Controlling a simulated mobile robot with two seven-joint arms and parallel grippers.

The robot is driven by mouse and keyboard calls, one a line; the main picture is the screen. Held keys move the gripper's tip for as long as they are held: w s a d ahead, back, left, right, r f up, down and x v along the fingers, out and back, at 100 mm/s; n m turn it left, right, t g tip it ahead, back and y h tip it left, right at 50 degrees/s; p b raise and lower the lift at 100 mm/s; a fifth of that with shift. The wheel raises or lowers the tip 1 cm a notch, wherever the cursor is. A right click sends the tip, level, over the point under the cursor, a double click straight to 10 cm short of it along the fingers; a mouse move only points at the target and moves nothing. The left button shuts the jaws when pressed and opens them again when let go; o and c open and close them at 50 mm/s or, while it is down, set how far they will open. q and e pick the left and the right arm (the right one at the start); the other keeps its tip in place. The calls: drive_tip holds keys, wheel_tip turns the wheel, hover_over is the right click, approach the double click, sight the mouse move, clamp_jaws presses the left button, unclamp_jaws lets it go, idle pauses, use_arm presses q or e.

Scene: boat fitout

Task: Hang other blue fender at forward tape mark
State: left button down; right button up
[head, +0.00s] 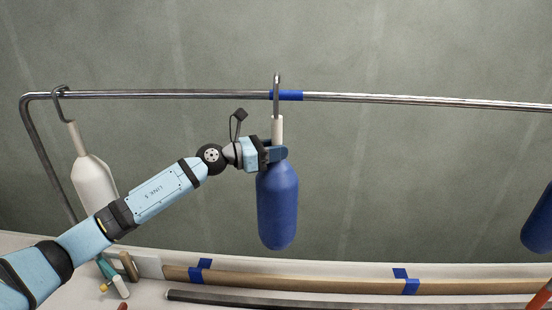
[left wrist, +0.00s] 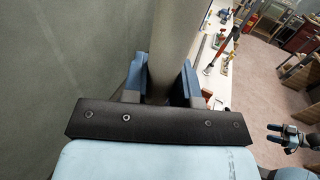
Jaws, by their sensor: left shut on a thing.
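The blue fender (head: 277,205) hangs upright below the steel rail in the head view. Its metal hook (head: 277,82) is at the rail, at the left end of the blue tape mark (head: 288,95); I cannot tell whether it bears on the rail. My left gripper (head: 276,152) is shut on the fender's pale neck, just above the blue body. In the left wrist view the neck (left wrist: 172,45) stands between the two fingers. My right gripper (left wrist: 282,137) shows small at the right edge of the left wrist view, its jaws unclear.
A white fender (head: 94,185) hangs by its hook near the rail's left bend, behind my left arm. Another blue fender (head: 540,222) is cut off at the right edge. Below lies a wooden strip (head: 320,284) with blue tape. The rail (head: 420,101) right of the tape is clear.

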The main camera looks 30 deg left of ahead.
use_arm(q)
drive_tip(key=shift+w+a+b, duration=0.25)
drive_tip(key=shift+w, duration=0.35)
drive_tip(key=shift+w+a+b, duration=0.3)
drive_tip(key=shift+w, duration=0.3)
drive_tip(key=shift+w+a+b, duration=0.25)
drive_tip(key=shift+w, duration=0.35)
drive_tip(key=shift+f+b, duration=1.4)
drive_tip(key=shift+f, duration=0.1)
drive_tip(key=c, duration=0.8)
unclamp_jaws()
drive_tip(key=shift+s, duration=0.1)
drive_tip(key=shift+f, duration=0.1)
